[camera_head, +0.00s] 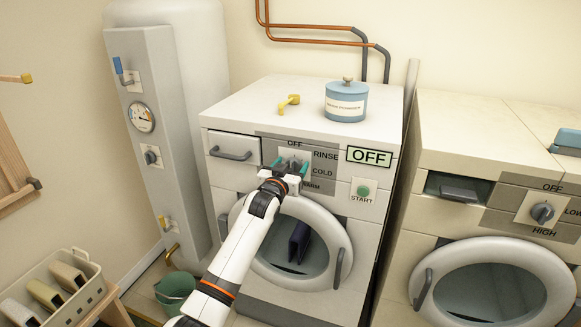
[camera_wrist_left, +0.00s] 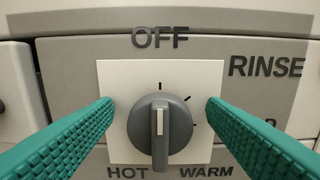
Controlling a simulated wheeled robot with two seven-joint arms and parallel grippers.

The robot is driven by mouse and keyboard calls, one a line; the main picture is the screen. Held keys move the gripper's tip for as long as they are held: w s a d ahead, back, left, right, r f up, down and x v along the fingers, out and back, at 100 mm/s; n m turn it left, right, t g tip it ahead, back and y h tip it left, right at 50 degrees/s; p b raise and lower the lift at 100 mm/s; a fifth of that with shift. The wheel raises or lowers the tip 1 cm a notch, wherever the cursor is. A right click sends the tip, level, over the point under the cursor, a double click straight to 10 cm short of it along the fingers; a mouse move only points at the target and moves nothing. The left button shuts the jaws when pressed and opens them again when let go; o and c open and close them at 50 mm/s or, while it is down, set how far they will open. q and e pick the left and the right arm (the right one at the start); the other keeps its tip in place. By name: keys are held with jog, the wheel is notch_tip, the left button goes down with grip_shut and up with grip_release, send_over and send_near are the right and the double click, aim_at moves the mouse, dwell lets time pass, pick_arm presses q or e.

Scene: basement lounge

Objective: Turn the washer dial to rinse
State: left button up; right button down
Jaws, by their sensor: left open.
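The washer (camera_head: 240,108) stands in the middle of the head view, its display (camera_head: 369,157) reading OFF. Its grey dial (camera_wrist_left: 160,132) sits on a white plate in the left wrist view. The dial's grip stands upright, its pale mark in line with OFF. The RINSE label (camera_wrist_left: 266,66) is up and to the right of it. My left gripper (camera_head: 291,166) is open in front of the dial, with a green finger on each side, apart from the knob. In the head view the gripper hides most of the dial. My right gripper is not in view.
A green START button (camera_head: 363,190) is right of the dial, above the round door (camera_head: 333,225). A blue canister (camera_head: 346,104) and a yellow object (camera_head: 289,103) stand on the washer. A second machine (camera_head: 470,130) is at right, a water heater (camera_head: 190,130) at left.

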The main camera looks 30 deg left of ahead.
pick_arm(q)
jog(key=c, duration=1)
jog(key=shift+o, duration=0.2)
jog(key=shift+m, duration=0.4)
jog(key=shift+m+p, duration=0.5)
jog(key=shift+d+m+p, duration=0.2)
jog(key=shift+m+p, duration=0.35)
jog(key=shift+m, duration=0.65)
jog(key=m, duration=0.2)
jog(key=shift+d+m+p, duration=0.15)
jog(key=shift+m+p, duration=0.15)
jog(key=shift+w+d+f+m, duration=0.1)
jog(key=shift+f+m, duration=0.05)
jog(key=shift+m, duration=0.6)
jog(key=shift+f+m, duration=0.1)
jog(key=shift+m, duration=0.65)
